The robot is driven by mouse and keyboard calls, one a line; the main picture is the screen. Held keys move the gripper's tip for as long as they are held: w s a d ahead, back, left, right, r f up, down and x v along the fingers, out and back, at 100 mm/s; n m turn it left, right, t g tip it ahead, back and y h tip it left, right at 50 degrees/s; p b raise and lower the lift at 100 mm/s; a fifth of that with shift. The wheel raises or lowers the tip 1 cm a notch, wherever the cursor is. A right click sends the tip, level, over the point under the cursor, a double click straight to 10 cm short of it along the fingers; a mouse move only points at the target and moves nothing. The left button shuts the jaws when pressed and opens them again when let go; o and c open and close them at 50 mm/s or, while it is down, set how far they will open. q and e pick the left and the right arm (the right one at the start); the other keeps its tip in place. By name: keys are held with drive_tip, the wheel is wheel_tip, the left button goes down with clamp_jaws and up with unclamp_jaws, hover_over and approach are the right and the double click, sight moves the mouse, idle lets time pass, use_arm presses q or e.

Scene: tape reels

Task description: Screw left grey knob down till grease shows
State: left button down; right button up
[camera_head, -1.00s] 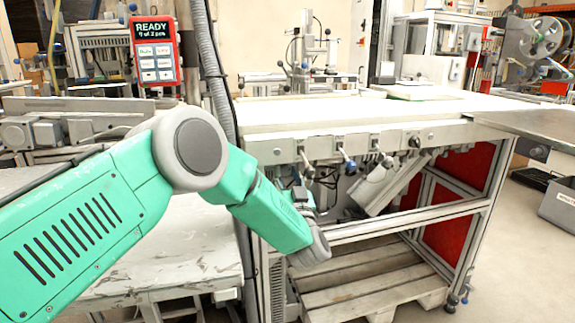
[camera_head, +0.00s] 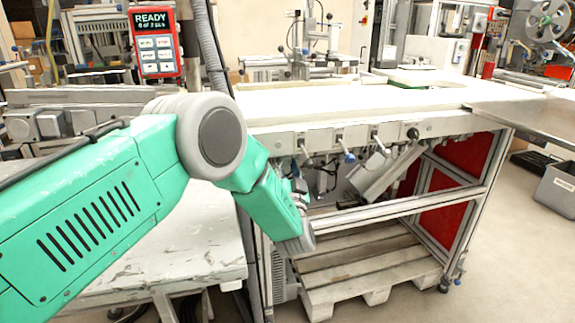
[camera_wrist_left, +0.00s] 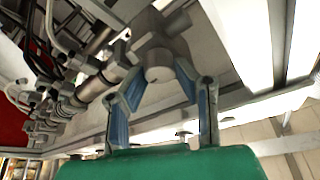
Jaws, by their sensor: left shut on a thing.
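A grey round knob (camera_wrist_left: 159,73) hangs from the underside of the machine bench (camera_wrist_left: 225,65) in the left wrist view. My left gripper (camera_wrist_left: 155,62) has its blue-padded fingers on either side of this knob and is shut on it. In the head view my green left arm reaches under the front edge of the bench, and its gripper is mostly hidden behind the arm. Several levers and knobs hang along the bench front, including a blue-tipped one (camera_head: 349,157) and a black one (camera_head: 413,133). I cannot make out grease. My right gripper is out of view.
A white table (camera_head: 205,240) stands left under my arm. A wooden pallet (camera_head: 370,265) lies under the bench frame. Hoses and fittings (camera_wrist_left: 92,88) run close to the left finger. A red panel (camera_head: 157,42) reads READY. A grey bin (camera_head: 556,190) is at right.

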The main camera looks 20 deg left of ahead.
use_arm(q)
drive_tip(key=c, duration=1.4)
unclamp_jaws()
drive_tip(key=shift+d, duration=0.1)
drive_tip(key=shift+o, duration=0.7)
drive_tip(key=shift+w+f, duration=0.1)
drive_tip(key=shift+w, duration=0.05)
drive_tip(key=v, duration=1.2)
